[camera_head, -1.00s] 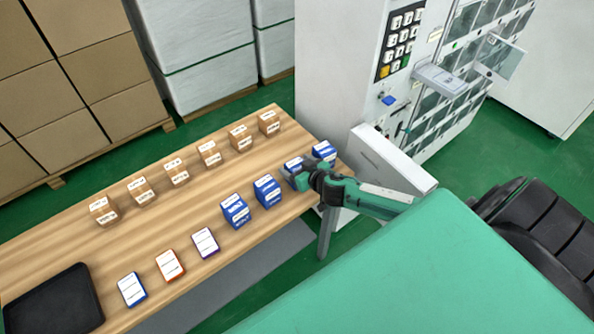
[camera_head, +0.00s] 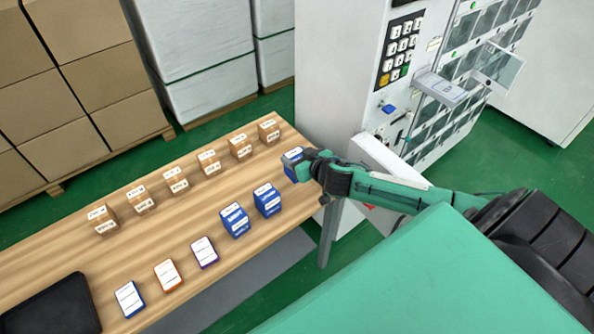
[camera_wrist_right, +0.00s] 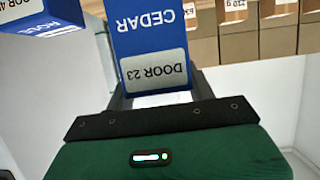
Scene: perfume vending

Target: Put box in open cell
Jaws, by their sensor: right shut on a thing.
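The held box is blue with a white label and reads CEDAR, DOOR 23 in the right wrist view (camera_wrist_right: 152,45). In the head view this box (camera_head: 291,161) is at the table's right end. My right gripper (camera_head: 303,166) is shut on it, and it appears slightly raised. Another blue box (camera_wrist_right: 40,18) shows at the upper left of the wrist view. On the vending machine (camera_head: 345,70), a clear cell door (camera_head: 497,66) stands swung open, with a pale shelf-like part (camera_head: 441,89) beside it. The cell's inside is not clearly visible. My left gripper is not in view.
The wooden table (camera_head: 165,225) holds a row of brown boxes (camera_head: 207,161), two more blue boxes (camera_head: 267,199), flat labelled boxes (camera_head: 167,275) and a black tray (camera_head: 50,308). Cardboard stacks (camera_head: 65,90) stand behind. A white open panel (camera_head: 385,170) juts out behind my right arm.

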